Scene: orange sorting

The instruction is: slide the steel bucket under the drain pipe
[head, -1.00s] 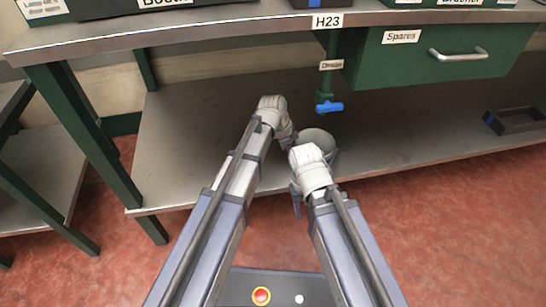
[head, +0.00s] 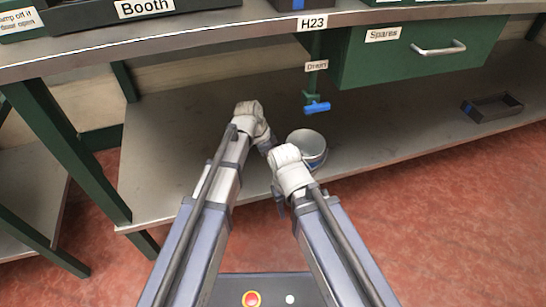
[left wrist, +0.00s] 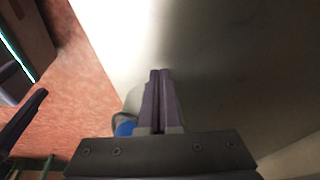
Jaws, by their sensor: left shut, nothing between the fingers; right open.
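The steel bucket (head: 308,142) stands on the lower shelf, just in front of and below the drain pipe (head: 313,82) with its blue valve handle. The bucket's near left part is hidden behind my right wrist. My left gripper (head: 269,148) is left of the bucket, mostly hidden by its own wrist. In the left wrist view its fingers (left wrist: 158,102) are shut and empty, with a grey and blue curved piece beside them, seemingly the bucket (left wrist: 124,122). My right gripper (head: 279,201) is open, hanging in front of the shelf edge, nearer to me than the bucket.
The lower shelf (head: 385,128) is clear around the bucket. A dark open tray (head: 492,107) lies at its right. A green Spares drawer (head: 400,52) hangs right of the pipe under the bench top. A green bench leg (head: 75,155) stands at left.

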